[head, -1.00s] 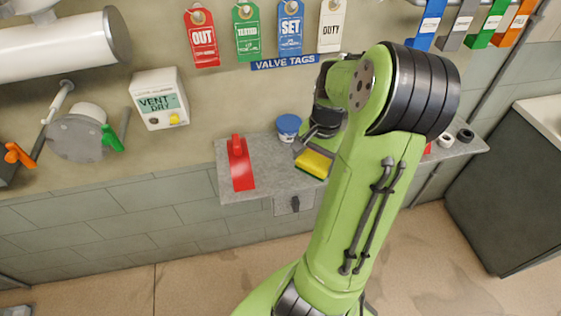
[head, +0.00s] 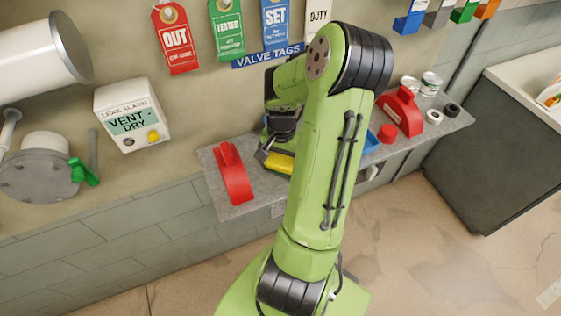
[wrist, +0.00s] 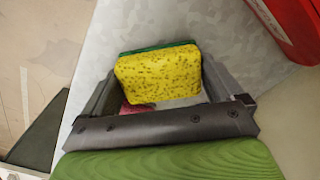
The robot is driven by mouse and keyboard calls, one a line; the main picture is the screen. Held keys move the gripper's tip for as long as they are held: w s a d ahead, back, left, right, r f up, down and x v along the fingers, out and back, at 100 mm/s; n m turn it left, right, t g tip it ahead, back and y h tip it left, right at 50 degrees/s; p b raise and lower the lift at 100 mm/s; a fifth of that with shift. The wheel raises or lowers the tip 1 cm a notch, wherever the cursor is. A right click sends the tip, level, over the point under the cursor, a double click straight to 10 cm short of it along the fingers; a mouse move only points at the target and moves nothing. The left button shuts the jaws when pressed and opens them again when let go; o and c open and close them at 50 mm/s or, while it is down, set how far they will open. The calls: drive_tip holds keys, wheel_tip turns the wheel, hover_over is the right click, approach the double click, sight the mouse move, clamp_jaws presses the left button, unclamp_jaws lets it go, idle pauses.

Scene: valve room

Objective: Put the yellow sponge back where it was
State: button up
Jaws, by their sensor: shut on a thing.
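The yellow sponge (head: 279,163) has a green layer on one face. In the wrist view the sponge (wrist: 158,76) sits between the two dark jaws, over the grey shelf. My gripper (wrist: 160,84) is shut on it; in the head view my gripper (head: 271,157) is partly hidden by my own arm. The sponge is over the shelf (head: 212,162), to the right of a red block-like item. I cannot tell whether the sponge touches the shelf.
The red item (head: 233,172) stands at the shelf's left end; a red thing (wrist: 292,25) shows in the wrist view. Right of my arm are a blue tray (head: 371,141), a red holder (head: 401,112), cans (head: 430,83) and rings (head: 450,109). A leak alarm box (head: 132,115) is on the wall.

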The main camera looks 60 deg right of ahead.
drive_tip(key=shift+f, duration=0.45)
drive_tip(key=shift+s+r, duration=0.1)
drive_tip(key=o, duration=0.6)
drive_tip(key=shift+c, duration=0.2)
